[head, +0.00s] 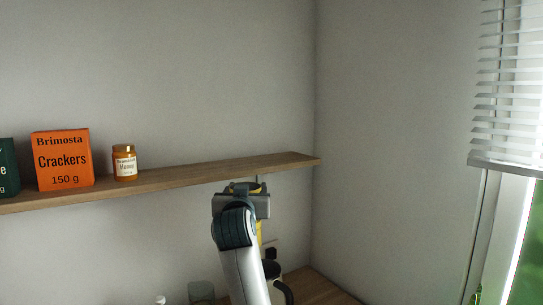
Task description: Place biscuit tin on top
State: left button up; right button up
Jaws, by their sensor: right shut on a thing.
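My right gripper (243,203) is in the middle of the head view, in front of the wooden shelf (220,173) and slightly below its board, near the right end. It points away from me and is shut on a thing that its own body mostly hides. A narrow yellow part (259,230) shows just behind and below the gripper. I cannot make out clearly whether this is the biscuit tin. No other biscuit tin can be made out. My left gripper is out of view.
An orange crackers box (62,160), a honey jar (124,163) and a dark green box (8,167) stand on the shelf's left part. The shelf is bare right of the jar. Below is a wooden surface (315,288) with a glass-like container (201,292) and dark items.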

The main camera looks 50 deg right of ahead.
jog(key=a+f+n+t+y, duration=0.1)
jog(key=a+f, duration=0.1)
jog(key=a+f+n+t+y, duration=0.1)
jog(key=f, duration=0.2)
jog(key=a+f+n+y, duration=0.1)
jog(key=a+f, duration=0.1)
jog(key=f, duration=0.1)
jog(key=shift+w+a+t, duration=0.15)
jog(key=shift+a+t, duration=0.2)
jog(key=shift+t, duration=0.05)
jog(key=s+a+f+n+t+y+b, duration=0.1)
jog(key=s+a+f+n+y, duration=0.1)
jog(key=a+f, duration=0.6)
jog(key=s+a+f+n+t+y+b, duration=0.1)
jog(key=s+a+f+y, duration=0.3)
jog(key=a+f, duration=0.4)
jog(key=s+a+f+n+t+y+b, duration=0.1)
jog(key=s+a+f+n+y+b, duration=0.1)
jog(key=a+f, duration=0.5)
jog(key=s+a+n+y, duration=0.1)
jog(key=s+a+y, duration=0.1)
jog(key=a, duration=0.2)
jog(key=shift+s+a+f, duration=0.35)
jog(key=shift+a+f, duration=0.05)
